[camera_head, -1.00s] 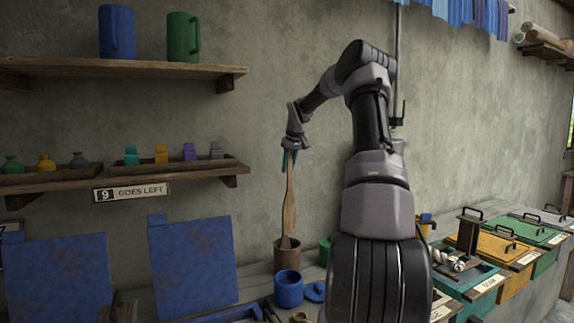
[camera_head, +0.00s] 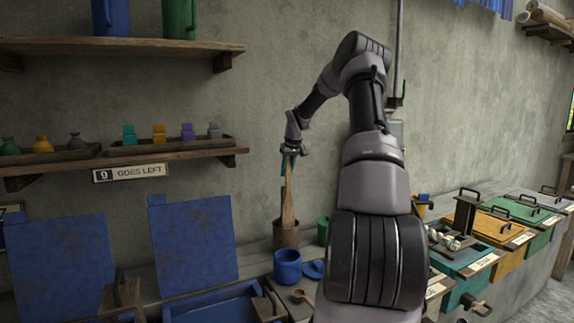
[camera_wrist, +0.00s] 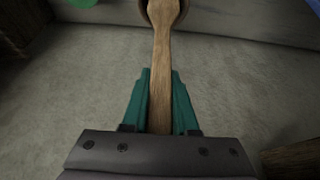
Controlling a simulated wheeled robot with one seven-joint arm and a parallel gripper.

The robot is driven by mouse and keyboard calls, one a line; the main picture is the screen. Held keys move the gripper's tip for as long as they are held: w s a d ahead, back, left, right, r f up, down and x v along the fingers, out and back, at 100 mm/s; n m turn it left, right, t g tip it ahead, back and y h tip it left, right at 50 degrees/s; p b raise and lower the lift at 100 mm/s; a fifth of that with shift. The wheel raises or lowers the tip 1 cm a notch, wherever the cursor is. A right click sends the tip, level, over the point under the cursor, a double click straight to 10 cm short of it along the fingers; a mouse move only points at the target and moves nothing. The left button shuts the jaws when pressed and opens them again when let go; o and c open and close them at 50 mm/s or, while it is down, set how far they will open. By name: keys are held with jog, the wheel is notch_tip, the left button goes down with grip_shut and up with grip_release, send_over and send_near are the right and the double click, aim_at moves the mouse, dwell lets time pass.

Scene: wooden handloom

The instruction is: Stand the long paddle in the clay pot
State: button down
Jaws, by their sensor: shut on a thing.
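The long wooden paddle (camera_head: 288,203) stands nearly upright with its lower end inside the brown clay pot (camera_head: 286,236), which sits at the back of the bench by the wall. My gripper (camera_head: 289,158) is shut on the paddle's upper part, above the pot. In the wrist view the green fingers (camera_wrist: 160,100) lie on either side of the paddle (camera_wrist: 162,60), which runs away to the pot's rim at the top edge. Whether the paddle touches the pot's floor is hidden by the pot wall.
A blue mug (camera_head: 287,267) stands just in front of the pot, with a green cup (camera_head: 323,231) to its right. A shelf (camera_head: 120,158) with small bottles and blocks is on the wall at left. A blue open lid (camera_head: 195,240) stands left of the pot.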

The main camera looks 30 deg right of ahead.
aim_at(287, 185)
jog(key=shift+f, duration=3.45)
jog(key=c, duration=0.6)
grip_release()
jog(key=shift+r, duration=0.1)
